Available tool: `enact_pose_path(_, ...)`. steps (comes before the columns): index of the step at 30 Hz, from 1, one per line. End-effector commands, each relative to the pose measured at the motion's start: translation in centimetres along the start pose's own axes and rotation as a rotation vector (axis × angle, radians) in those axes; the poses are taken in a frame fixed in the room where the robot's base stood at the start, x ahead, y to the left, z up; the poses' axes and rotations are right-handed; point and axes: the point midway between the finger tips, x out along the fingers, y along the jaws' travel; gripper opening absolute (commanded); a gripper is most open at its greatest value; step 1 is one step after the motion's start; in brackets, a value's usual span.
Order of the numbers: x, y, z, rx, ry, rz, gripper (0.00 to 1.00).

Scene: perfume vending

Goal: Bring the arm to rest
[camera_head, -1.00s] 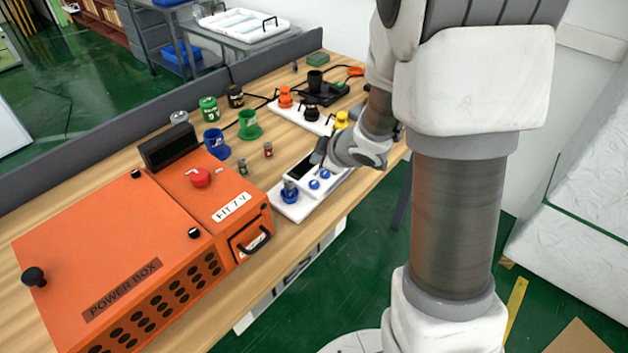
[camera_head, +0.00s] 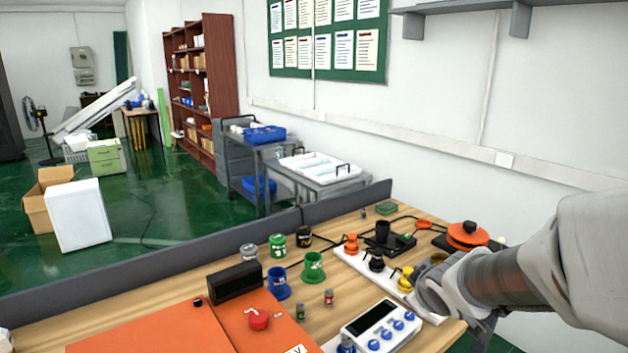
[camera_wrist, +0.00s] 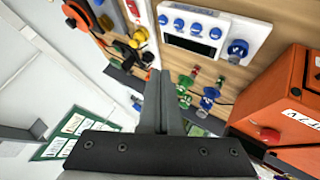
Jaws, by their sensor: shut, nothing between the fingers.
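My gripper (camera_wrist: 160,74) shows in the wrist view with its two fingers together and nothing between them. In the head view my arm reaches in from the right, and its end is over the right part of the wooden table (camera_head: 150,318), beside the white strip with colored knobs. The fingers cannot be made out there. The white panel with a dark screen and blue knobs (camera_head: 382,328) stands on the table to the left of my arm's end. It also shows at the top of the wrist view (camera_wrist: 190,44), apart from the fingers.
An orange power box (camera_head: 165,335) fills the front left of the table. Green (camera_head: 313,267) and blue (camera_head: 277,283) cups and small bottles stand mid-table. An orange-lidded round item (camera_head: 467,235) is behind my arm. A low grey barrier (camera_head: 345,205) edges the table.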

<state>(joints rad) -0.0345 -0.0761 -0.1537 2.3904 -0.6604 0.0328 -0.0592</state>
Motion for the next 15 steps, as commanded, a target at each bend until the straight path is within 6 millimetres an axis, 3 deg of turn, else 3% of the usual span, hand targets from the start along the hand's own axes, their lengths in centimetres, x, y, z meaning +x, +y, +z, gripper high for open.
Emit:
enact_pose_path(1, -1.9, 0.4, 0.2, 0.057, -0.017, 0.017, 0.0)
enact_pose_path(7, -8.4, -0.6, 2.2, 0.278, -0.113, 0.013, 0.0)
enact_pose_path(15, -16.3, -5.6, 5.0, 0.518, -0.214, -0.096, 0.0)
